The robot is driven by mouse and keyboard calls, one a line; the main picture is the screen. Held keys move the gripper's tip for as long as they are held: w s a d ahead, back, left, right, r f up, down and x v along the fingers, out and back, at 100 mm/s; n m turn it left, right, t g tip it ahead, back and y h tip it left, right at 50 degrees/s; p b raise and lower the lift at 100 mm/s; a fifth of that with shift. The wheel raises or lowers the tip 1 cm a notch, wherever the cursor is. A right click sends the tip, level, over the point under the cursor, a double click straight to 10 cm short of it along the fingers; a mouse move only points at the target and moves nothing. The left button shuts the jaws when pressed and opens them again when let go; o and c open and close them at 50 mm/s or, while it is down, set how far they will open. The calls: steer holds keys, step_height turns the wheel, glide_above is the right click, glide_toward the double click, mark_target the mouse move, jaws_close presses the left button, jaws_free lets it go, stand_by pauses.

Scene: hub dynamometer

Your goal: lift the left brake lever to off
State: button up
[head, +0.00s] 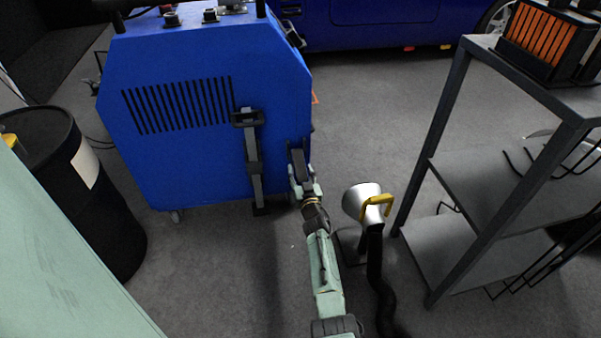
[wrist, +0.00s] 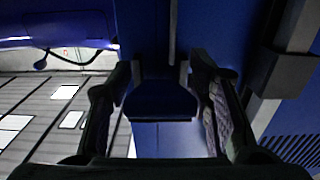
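The blue dynamometer cabinet (head: 200,170) stands at the upper left of the head view. A brake lever (head: 252,165) with a grey bar and black loop handle runs upright on its near face. My gripper (head: 298,152) is at the cabinet's right edge, to the right of that lever. In the wrist view my gripper (wrist: 160,75) has its fingers apart. A dark blue, trapezoid-shaped part (wrist: 160,98) shows between them; I cannot tell whether it is a handle or whether the fingers touch it. The grey lever bar with a black block (wrist: 285,75) stands to the right, outside the fingers.
A black drum (head: 75,190) stands left of the cabinet. A grey shelf rack (head: 480,210) stands at the right. A pale funnel with a yellow handle (head: 376,200) and a black hose is close right of my arm. A blue car (head: 400,25) is behind. Grey floor lies between.

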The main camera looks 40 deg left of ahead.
jaws_close()
stand_by(0.3)
steer(key=shift+r+p, duration=0.15)
steer(key=shift+p, duration=0.2)
